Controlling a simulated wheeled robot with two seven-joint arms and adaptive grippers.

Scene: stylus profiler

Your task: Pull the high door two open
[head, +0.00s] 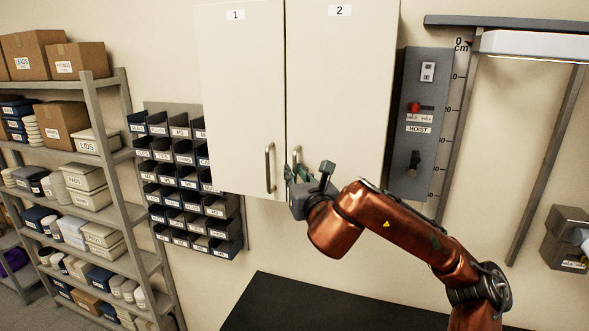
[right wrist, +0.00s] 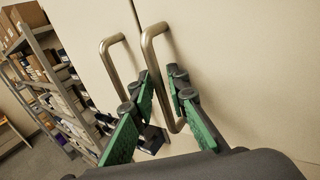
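High door two (head: 345,80) is the tall cream cabinet door labelled 2, and it stands closed beside door one (head: 243,90). Its metal bar handle (right wrist: 152,60) is upright near the door's left edge. My right gripper (head: 297,168) is at this handle, which it mostly hides in the head view. In the right wrist view the green-padded fingers (right wrist: 161,92) stand apart, one on each side of the bar, with narrow gaps showing. Door one's handle (head: 269,168) is just left of the gripper. My left gripper is not in view.
A grey hoist panel (head: 421,120) is on the wall right of the cabinet. A black table top (head: 300,305) lies below. Labelled bins (head: 190,180) and a loaded shelf rack (head: 105,150) stand to the left. The space in front of the doors looks clear except for my arm.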

